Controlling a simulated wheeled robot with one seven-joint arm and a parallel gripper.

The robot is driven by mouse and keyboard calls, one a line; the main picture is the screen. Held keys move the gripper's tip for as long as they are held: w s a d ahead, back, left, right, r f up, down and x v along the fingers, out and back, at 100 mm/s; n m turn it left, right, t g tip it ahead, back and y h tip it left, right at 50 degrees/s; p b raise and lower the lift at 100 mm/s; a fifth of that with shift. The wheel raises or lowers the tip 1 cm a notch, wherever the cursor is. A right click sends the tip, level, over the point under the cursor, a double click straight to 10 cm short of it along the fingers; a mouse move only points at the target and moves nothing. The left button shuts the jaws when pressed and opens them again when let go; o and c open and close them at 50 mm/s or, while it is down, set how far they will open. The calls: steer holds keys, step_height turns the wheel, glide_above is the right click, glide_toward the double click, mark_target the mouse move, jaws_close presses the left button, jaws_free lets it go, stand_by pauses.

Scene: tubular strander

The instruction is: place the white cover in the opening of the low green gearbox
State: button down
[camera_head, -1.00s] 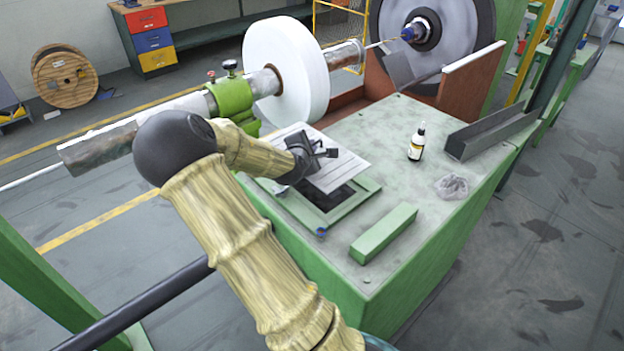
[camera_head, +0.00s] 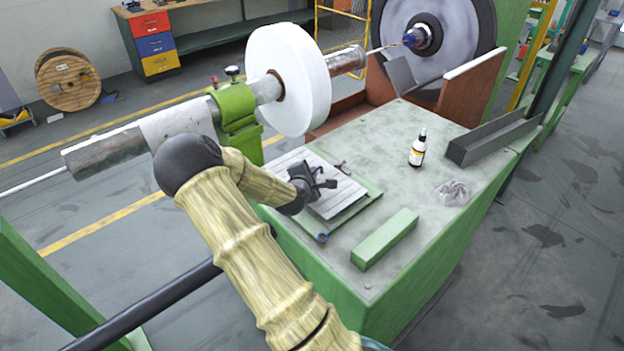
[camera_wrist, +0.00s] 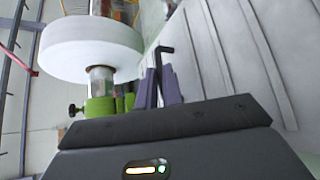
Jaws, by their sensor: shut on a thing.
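The white cover (camera_head: 338,200), a flat plate with thin dark lines, lies over the opening of the low green gearbox (camera_head: 385,275), inside or on its green frame (camera_head: 357,209). The dark opening no longer shows; whether the cover is fully seated I cannot tell. My gripper (camera_head: 322,184) is at the cover's upper face, partly hiding it. In the wrist view, the gripper's fingers (camera_wrist: 159,88) are shut around a dark bent piece (camera_wrist: 163,57), seemingly the cover's handle. The cover's pale lined surface (camera_wrist: 232,50) fills the right side of that view.
A green block (camera_head: 385,238), a small bottle (camera_head: 418,148), a clear crumpled bag (camera_head: 453,192) and a grey channel (camera_head: 490,138) lie on the gearbox top. A large white disc (camera_head: 300,80) on a shaft stands behind my gripper. A blue-topped knob (camera_head: 322,238) is by the frame's near corner.

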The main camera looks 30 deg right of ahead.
steer(key=shift+f, duration=1.1)
steer(key=shift+f, duration=0.1)
steer(key=c, duration=1.6)
jaws_free()
steer(key=shift+f, duration=0.1)
steer(key=shift+o, duration=0.2)
steer(key=shift+s+a, duration=0.1)
steer(key=b+v, duration=0.2)
steer(key=v, duration=1)
steer(key=shift+r, duration=0.2)
